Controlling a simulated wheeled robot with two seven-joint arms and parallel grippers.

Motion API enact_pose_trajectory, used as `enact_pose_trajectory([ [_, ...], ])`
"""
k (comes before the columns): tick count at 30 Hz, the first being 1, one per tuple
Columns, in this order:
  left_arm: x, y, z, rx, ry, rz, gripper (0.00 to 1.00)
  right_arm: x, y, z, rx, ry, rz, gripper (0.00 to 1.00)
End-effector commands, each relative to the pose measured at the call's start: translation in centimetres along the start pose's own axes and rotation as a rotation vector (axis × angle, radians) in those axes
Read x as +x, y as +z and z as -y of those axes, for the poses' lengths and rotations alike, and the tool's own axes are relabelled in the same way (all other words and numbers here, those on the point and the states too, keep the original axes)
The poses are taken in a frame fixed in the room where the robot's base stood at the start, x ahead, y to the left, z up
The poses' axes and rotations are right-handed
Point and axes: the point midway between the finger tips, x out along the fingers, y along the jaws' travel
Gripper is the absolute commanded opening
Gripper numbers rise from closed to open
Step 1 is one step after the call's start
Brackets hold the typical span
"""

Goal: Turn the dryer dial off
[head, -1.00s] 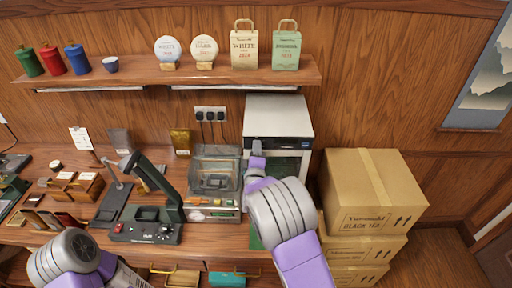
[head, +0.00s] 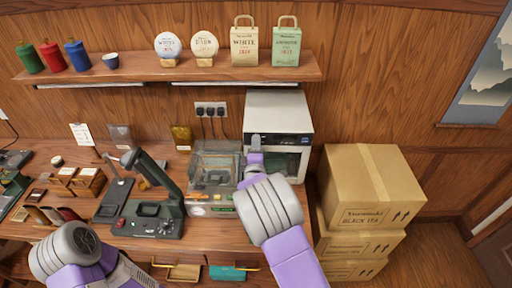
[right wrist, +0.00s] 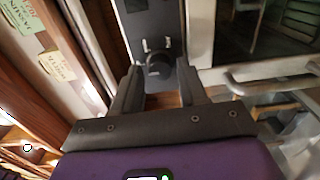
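The dryer (head: 277,103) is the white box with a dark front at the back of the counter, beside the stacked cartons. In the right wrist view a dark control panel (right wrist: 152,22) carries a round black dial (right wrist: 158,63). My right gripper (head: 255,143) is at the left part of the dryer's front and partly hides it. In the right wrist view its two fingers (right wrist: 158,80) are apart, one on each side of the dial. I cannot tell whether they touch it. The dial's setting is not readable. My left arm is at the lower left; its gripper does not show.
A clear-lidded machine (head: 213,170) stands just left of my right arm. A dark green press-like device (head: 150,210) is farther left. Cartons (head: 368,190) are stacked at the right. A shelf (head: 165,70) runs above the counter. A metal handle (right wrist: 270,80) shows in the right wrist view.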

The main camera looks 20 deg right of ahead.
Motion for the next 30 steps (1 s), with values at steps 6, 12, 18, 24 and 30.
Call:
enact_pose_trajectory([
  [6, 0.0, 0.0, 0.0, 0.0, 0.0, 0.0, 0.38, 0.0, 0.0, 0.0, 0.001, -0.001, 0.0, 0.57],
  [12, 0.0, 0.0, 0.0, 0.0, 0.0, 0.0, 0.38, -0.2, 0.0, 0.1, 0.001, -0.002, 0.0, 0.57],
  [18, 0.3, 0.0, 0.1, 0.0, 0.0, 0.0, 0.38, -2.5, -0.1, 0.1, 0.002, -0.003, -0.002, 0.57],
  [24, 0.5, 0.0, 0.2, 0.0, 0.0, 0.0, 0.38, -5.6, -0.1, 0.1, 0.002, -0.002, -0.001, 0.57],
  [30, 0.6, 0.0, 0.2, 0.0, 0.0, 0.0, 0.38, -7.4, 0.0, 0.0, 0.001, -0.001, -0.001, 0.57],
])
